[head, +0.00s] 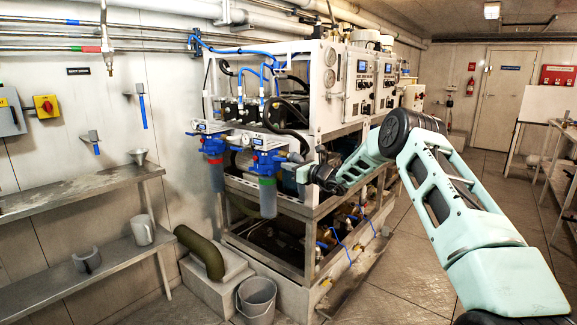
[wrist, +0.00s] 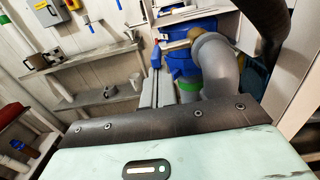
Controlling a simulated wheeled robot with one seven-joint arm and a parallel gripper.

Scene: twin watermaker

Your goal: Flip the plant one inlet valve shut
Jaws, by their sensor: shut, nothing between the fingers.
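Two blue-headed filter housings hang on the front of the white machine frame in the head view: one with a red band (head: 213,160) and one with a green band (head: 268,180). Small blue-handled valves sit near their tops, but I cannot read which is plant one inlet. My gripper (head: 306,173) is just right of the green-banded housing, shut and empty. In the wrist view, the grey fingers (wrist: 165,88) point toward that housing's blue head (wrist: 180,62). A brass-coloured valve body (wrist: 186,41) and a blue lever (wrist: 156,56) show there. Whether the fingers touch the lever is unclear.
A thick grey elbow pipe (wrist: 216,62) stands close to the right of the fingers. A black hose (wrist: 270,22) hangs beyond it. Steel shelves (head: 90,190) line the left wall. A grey bucket (head: 257,298) stands on the floor. Open floor lies at right.

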